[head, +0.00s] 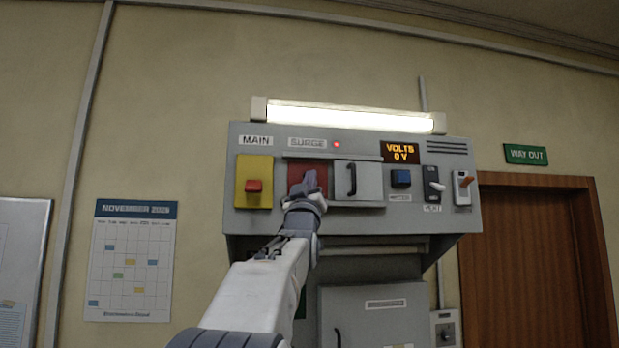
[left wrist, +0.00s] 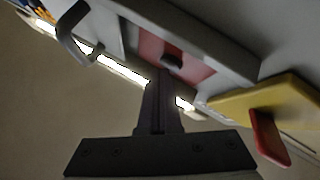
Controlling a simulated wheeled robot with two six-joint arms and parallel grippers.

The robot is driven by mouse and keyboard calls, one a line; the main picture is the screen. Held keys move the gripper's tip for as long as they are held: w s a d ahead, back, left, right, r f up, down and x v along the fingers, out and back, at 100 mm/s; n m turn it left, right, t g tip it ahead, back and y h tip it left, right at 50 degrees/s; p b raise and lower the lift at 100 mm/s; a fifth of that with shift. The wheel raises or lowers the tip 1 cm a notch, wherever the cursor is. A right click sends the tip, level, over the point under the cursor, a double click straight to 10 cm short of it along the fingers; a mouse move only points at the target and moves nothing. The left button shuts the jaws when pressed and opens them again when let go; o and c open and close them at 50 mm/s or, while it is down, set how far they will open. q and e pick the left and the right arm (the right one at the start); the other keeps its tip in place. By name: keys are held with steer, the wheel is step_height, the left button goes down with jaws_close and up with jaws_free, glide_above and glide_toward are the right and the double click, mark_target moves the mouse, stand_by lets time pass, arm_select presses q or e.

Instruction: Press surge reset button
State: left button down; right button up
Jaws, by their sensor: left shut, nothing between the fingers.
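The grey console panel (head: 267,220) hangs on the wall under a lit tube lamp. Below the SURGE label (head: 307,143) is a red recess (head: 320,168); a small red light (head: 337,144) glows beside the label. The grey cover with a black handle (head: 369,180) stands to the right, leaving the recess uncovered. My left gripper (head: 308,182) is shut and empty in front of the recess, hiding its middle. In the left wrist view, a small dark button-like piece (left wrist: 172,61) shows on the red plate just beyond the fingertips (left wrist: 163,80). I cannot tell whether they touch.
Left of the recess is a yellow plate with a red MAIN switch (head: 253,186). To the right are a VOLTS display (head: 400,152) reading 0 V, a blue button (head: 401,177) and two levers. A grey cabinet (head: 375,305) stands below, a wooden door (head: 525,265) at right.

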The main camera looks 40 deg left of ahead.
arm_select(q)
steer(key=shift+w+a, duration=0.25)
steer(key=shift+a, duration=0.05)
steer(key=shift+f, duration=0.1)
stand_by(0.5)
steer(key=shift+s+d+b, duration=0.55)
steer(key=shift+d+b, duration=0.1)
steer(key=shift+d, duration=0.05)
steer(key=s+d+b, duration=0.3)
steer(key=shift+s+d, duration=0.1)
steer(key=shift+d, duration=0.25)
stand_by(0.9)
